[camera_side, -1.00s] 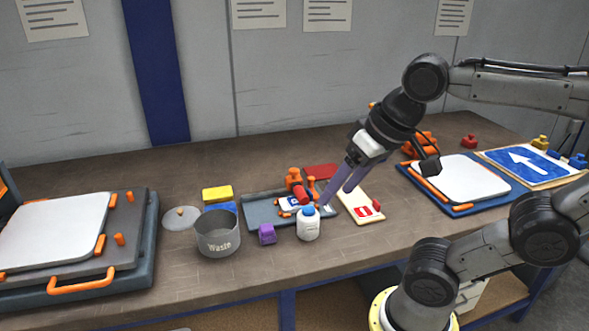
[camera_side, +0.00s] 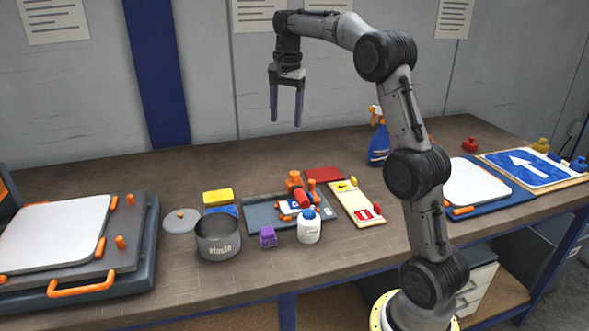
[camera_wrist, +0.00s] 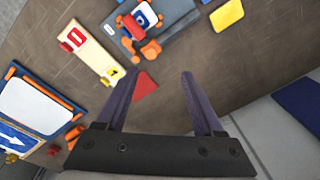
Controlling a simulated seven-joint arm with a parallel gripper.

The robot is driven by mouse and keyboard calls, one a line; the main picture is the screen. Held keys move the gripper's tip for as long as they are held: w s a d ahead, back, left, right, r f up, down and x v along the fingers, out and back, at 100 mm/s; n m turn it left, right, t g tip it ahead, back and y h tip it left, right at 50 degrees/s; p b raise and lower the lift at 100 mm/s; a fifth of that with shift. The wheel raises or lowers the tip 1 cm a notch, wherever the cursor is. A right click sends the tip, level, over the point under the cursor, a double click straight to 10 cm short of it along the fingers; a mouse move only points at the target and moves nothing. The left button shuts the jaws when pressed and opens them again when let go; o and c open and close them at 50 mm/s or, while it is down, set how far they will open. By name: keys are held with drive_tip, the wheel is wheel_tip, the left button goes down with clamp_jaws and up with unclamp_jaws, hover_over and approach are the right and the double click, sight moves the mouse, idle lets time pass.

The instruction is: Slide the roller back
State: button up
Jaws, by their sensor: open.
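The roller (camera_side: 300,199) is a red cylinder with orange fittings around it, on a grey tray (camera_side: 262,213) in the middle of the table. A small blue-and-white sign piece (camera_side: 287,207) lies beside it on the tray. In the wrist view the roller (camera_wrist: 133,27) shows near the top, left of centre, with orange parts around it. My gripper (camera_side: 286,121) hangs high above the back of the table, well clear of the tray, fingers pointing down. In the wrist view its fingers (camera_wrist: 164,75) are apart with nothing between them.
A white bottle (camera_side: 309,228) with a blue cap stands at the tray's front edge. A purple block (camera_side: 267,237), a grey waste pot (camera_side: 218,240) and yellow (camera_side: 218,195) and blue blocks are to the left. A cream board (camera_side: 358,203) and blue spray bottle (camera_side: 379,146) are right.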

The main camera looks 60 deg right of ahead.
hover_over(294, 173)
wheel_tip(294, 173, down, 4)
drive_tip(key=shift+m+g, duration=0.3)
drive_tip(key=shift+m, duration=0.1)
wheel_tip(294, 173, down, 14)
drive_tip(key=shift+s+r, duration=0.1)
clamp_jaws()
drive_tip(key=shift+r, duration=0.1)
idle(1.2)
